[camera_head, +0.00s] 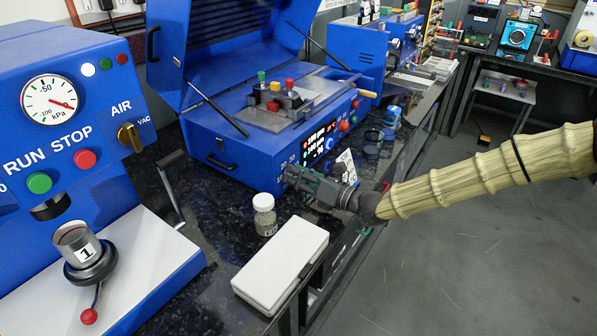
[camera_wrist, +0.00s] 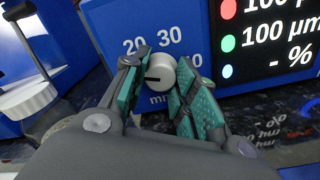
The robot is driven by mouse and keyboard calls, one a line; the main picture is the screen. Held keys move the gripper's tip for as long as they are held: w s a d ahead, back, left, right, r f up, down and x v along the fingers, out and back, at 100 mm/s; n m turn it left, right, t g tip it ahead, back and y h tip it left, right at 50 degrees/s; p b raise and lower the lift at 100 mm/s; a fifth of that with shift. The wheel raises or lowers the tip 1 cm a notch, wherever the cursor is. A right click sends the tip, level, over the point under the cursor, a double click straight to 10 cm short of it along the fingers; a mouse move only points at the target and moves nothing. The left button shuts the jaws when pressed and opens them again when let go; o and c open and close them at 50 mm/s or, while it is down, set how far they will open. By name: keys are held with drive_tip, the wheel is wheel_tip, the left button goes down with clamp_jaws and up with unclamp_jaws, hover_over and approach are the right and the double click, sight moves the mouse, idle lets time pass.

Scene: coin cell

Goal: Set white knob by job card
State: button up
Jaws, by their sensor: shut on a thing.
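The white knob (camera_wrist: 163,66) is on the blue front panel, below the printed numbers 20 and 30 and above "mm". A dark pointer line on its face points left in the wrist view. My gripper (camera_wrist: 162,78) is shut on the knob, with one green-padded finger on each side. In the head view my gripper (camera_head: 292,180) is at the front of the blue machine (camera_head: 235,140) and hides the knob. A small white card (camera_head: 346,163) stands beside the gripper; it may be the job card, but its writing is too small to read.
The panel's display (camera_wrist: 265,35) reads 100 µm by red, 100 µm by green and - % by blue. A lidded jar (camera_head: 264,212) and a white box (camera_head: 280,264) stand on the dark bench in front. A machine with RUN and STOP buttons (camera_head: 85,159) is at left.

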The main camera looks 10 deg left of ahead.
drive_tip(key=m+p, duration=0.2)
drive_tip(key=m, duration=0.1)
drive_tip(key=shift+r+m, duration=0.1)
drive_tip(key=shift+m, duration=0.2)
drive_tip(key=shift+m+p, duration=0.95)
drive_tip(key=shift+m, duration=1.05)
drive_tip(key=shift+s, duration=0.1)
drive_tip(key=o, duration=1)
drive_tip(key=shift+o, duration=0.2)
drive_tip(key=shift+d, duration=0.1)
drive_tip(key=shift+s+d, duration=0.15)
drive_tip(key=shift+d, duration=0.4)
drive_tip(key=v, duration=1)
drive_tip(key=shift+s+d, duration=0.2)
drive_tip(key=shift+d, duration=0.1)
